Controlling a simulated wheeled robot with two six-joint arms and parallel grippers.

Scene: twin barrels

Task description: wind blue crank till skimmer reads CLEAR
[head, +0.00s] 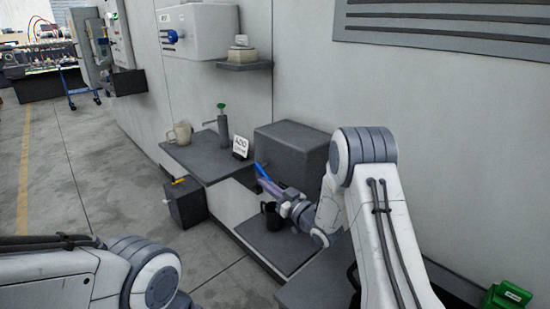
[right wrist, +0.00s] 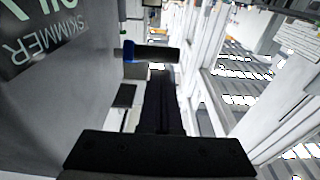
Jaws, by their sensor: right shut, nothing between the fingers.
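A slim blue bar, likely the blue crank (head: 262,172), shows beside the dark grey box (head: 291,143) on the wall. My right gripper (head: 264,185) is close to its lower end; I cannot tell whether they touch. In the right wrist view its black fingers (right wrist: 160,100) are shut and empty. A blue part (right wrist: 129,51) with a dark bar shows beyond them. A dark plate lettered SKIMMER (right wrist: 45,45) appears upside down at left; its larger word is cut off by the edge and not readable. My left gripper is out of view.
A counter (head: 208,158) holds a beige mug (head: 180,133), a green-topped tap and a small white card (head: 240,146). A black mug (head: 271,216) stands below my right gripper. A white wall box (head: 205,32) has a blue knob.

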